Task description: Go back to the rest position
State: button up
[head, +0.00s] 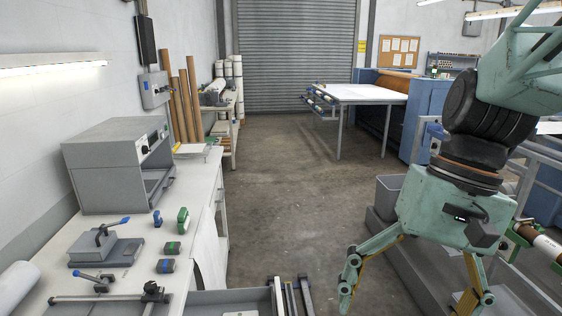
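My gripper (415,292) hangs from my arm at the right of the head view, with its fingers pointing down. Its two teal fingers with yellow inner parts are spread wide apart, and I see nothing between them. The gripper is in front of a grey bin and a grey metal structure at the right. The tips reach the bottom of the picture, so their very ends are partly cut off.
A white workbench (205,190) on the left bears a grey boxy machine (110,165), a clamp fixture (105,248) and small blue and green items. A grey bin (390,190) and railing stand at right. A white table (365,93) is farther back. The middle floor (285,190) is clear.

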jog(key=s+d+r+n+t+h, duration=0.2)
jog(key=s+r+t, duration=0.3)
jog(key=s+r, duration=0.2)
jog(key=shift+d+r+n+h, duration=0.3)
jog(key=shift+d+r+n, duration=0.05)
jog(key=shift+r+n, duration=0.05)
dwell(0.6)
jog(key=o, duration=0.3)
jog(key=shift+w+f, duration=0.1)
jog(key=shift+w, duration=0.05)
dwell(0.4)
